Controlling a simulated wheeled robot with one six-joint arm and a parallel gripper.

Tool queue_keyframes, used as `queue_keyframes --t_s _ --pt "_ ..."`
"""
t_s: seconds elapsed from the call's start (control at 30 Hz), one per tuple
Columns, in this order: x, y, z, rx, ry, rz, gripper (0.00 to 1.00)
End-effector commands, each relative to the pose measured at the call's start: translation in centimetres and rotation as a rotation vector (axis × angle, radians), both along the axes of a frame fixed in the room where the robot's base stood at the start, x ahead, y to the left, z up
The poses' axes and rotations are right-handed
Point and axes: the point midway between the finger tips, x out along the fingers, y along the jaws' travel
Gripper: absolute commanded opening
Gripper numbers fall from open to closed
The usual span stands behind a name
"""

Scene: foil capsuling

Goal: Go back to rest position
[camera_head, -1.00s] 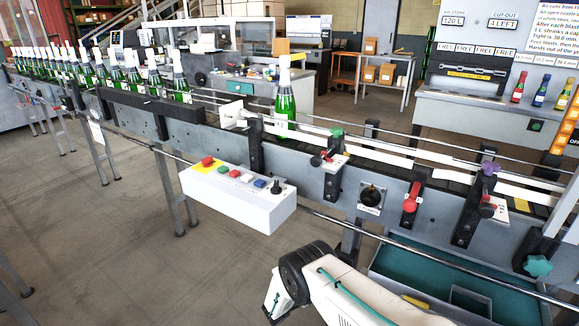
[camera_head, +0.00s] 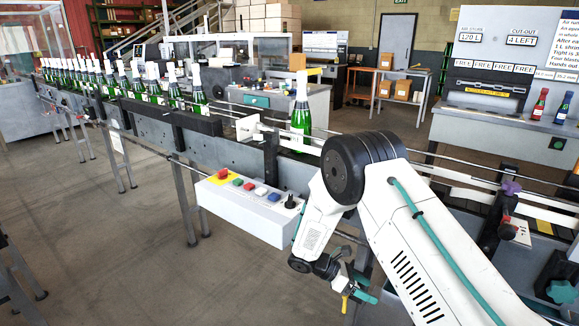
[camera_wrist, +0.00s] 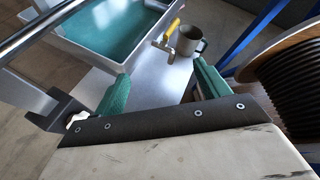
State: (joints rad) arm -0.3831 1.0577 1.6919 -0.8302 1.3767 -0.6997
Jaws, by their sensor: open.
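My arm's end hangs downward in the head view, with my gripper (camera_head: 358,285) low in front of the conveyor (camera_head: 235,145). In the wrist view my gripper (camera_wrist: 161,72) shows two green fingers spread apart. The gap between them is empty. Beyond the fingers are a grey mug (camera_wrist: 188,42) and a yellow-handled tool (camera_wrist: 171,30), both apart from the fingers. My raised arm hides part of the conveyor's right half in the head view.
One foil-topped green bottle (camera_head: 301,115) stands alone on the conveyor; several more queue at left. A white button box (camera_head: 250,208) juts from the conveyor's front, left of my arm. A teal-lined tray (camera_wrist: 115,30) lies beyond the fingers.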

Motion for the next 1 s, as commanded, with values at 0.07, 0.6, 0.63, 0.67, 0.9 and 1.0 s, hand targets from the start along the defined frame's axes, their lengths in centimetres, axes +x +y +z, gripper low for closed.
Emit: queue_keyframes --t_s 0.07,0.6,0.63,0.67,0.9,1.0 --pt "-1.1 -0.4 4.0 0.033 -0.099 -0.112 0.74" --pt "-13.2 -2.3 23.1 0.204 -0.629 -0.838 0.74" --pt "-14.0 -2.4 23.9 0.214 -0.652 -0.875 0.74" --pt "-14.8 -2.4 24.7 0.224 -0.675 -0.911 0.74" --pt "-21.2 -2.8 29.7 0.314 -0.838 -1.181 0.74" --pt "-23.8 -2.9 31.2 0.36 -0.896 -1.276 0.74"
